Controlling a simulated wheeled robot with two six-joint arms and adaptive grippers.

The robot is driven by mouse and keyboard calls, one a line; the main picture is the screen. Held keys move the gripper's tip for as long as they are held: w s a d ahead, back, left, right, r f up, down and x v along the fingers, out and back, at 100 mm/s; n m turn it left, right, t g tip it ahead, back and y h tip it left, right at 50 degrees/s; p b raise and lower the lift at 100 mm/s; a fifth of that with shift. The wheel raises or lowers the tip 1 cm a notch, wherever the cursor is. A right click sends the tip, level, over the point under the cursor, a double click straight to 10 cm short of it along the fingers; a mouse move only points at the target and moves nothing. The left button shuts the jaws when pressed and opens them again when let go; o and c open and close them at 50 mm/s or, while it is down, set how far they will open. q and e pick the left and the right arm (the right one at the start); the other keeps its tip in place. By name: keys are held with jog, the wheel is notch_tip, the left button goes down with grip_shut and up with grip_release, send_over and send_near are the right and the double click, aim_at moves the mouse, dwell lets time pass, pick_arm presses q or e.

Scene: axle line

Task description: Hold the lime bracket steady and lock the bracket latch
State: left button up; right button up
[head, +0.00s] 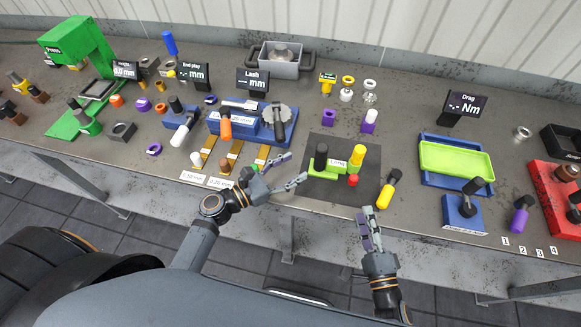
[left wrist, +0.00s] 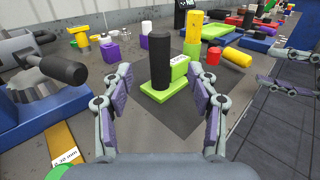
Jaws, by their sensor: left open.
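The lime bracket (head: 337,169) sits on a dark mat in the middle of the bench. It carries an upright black handle (head: 321,157), a white label, a yellow upright post (head: 357,156) and a red knob (head: 353,180). My left gripper (head: 298,167) is open, just left of the bracket. In the left wrist view the black handle (left wrist: 160,62) stands ahead between the open fingers, apart from them. My right gripper (head: 365,211) is open and empty at the bench's front edge, below the bracket; it also shows at the right of the left wrist view (left wrist: 267,66).
A yellow-and-black tool (head: 388,190) lies right of the mat. A blue fixture with an orange handle (head: 225,125) and gauge strips stand left of my left gripper. A lime tray (head: 456,159) and a blue block (head: 463,214) are to the right.

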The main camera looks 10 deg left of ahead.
aim_at(317, 155)
pick_arm(q)
jog(key=x, duration=1)
jog(key=shift+w+d, duration=0.15)
jog(key=shift+w, duration=0.1)
jog(key=shift+f, duration=0.1)
